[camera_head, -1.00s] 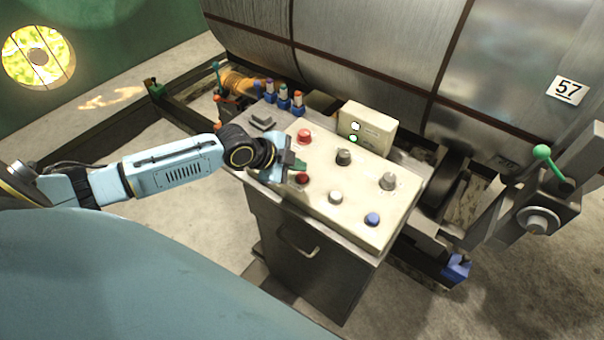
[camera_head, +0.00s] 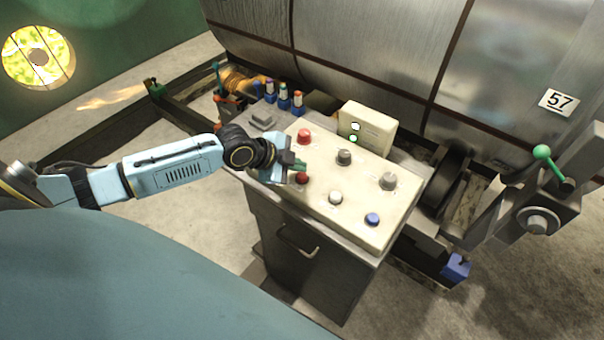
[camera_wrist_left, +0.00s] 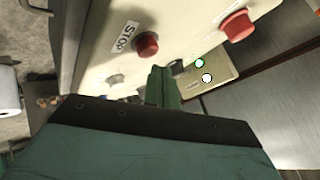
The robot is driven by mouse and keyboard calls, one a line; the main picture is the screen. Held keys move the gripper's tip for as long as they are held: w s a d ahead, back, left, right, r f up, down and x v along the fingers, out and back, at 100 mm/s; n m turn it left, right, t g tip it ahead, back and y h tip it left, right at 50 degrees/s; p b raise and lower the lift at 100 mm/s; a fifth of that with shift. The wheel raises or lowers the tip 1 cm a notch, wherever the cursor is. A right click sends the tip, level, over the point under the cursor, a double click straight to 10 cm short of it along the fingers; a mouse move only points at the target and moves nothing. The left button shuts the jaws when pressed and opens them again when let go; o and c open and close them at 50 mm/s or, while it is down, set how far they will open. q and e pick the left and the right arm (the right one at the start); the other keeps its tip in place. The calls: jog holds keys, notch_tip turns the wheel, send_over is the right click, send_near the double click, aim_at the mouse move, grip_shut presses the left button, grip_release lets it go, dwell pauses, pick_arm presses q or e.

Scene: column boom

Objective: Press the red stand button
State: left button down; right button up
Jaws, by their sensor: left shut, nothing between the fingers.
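A cream control panel (camera_head: 320,191) on a grey metal stand carries two red buttons. One red button (camera_head: 304,136) is at the panel's far left corner; the other red button (camera_head: 302,178) is at its near left. My left gripper (camera_head: 299,164) is shut and empty, close to the near red button. I cannot tell whether it touches it. In the left wrist view, its green fingers (camera_wrist_left: 162,86) point at the panel. A red button (camera_wrist_left: 146,45) beside a STOP label and another red button (camera_wrist_left: 237,25) show beyond them. My right gripper is not in view.
Grey knobs (camera_head: 388,181), a white button (camera_head: 336,197) and a blue button (camera_head: 372,219) share the panel. A large metal drum (camera_head: 370,50) with a 57 sign lies beyond. A green-knobbed lever (camera_head: 542,152) is at right.

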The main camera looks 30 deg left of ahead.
aim_at(298, 177)
pick_arm(q)
jog(key=shift+f, duration=0.15)
jog(key=shift+f, duration=0.3)
jog(key=shift+f+b, duration=0.55)
jog(key=shift+b, duration=0.05)
dwell(0.8)
dwell(0.3)
jog(key=shift+r+p, duration=0.95)
jog(key=shift+r, duration=0.05)
notch_tip(298, 177, up, 5)
jog(key=p, duration=0.4)
jog(key=shift+p, duration=0.4)
jog(key=shift+d, duration=0.1)
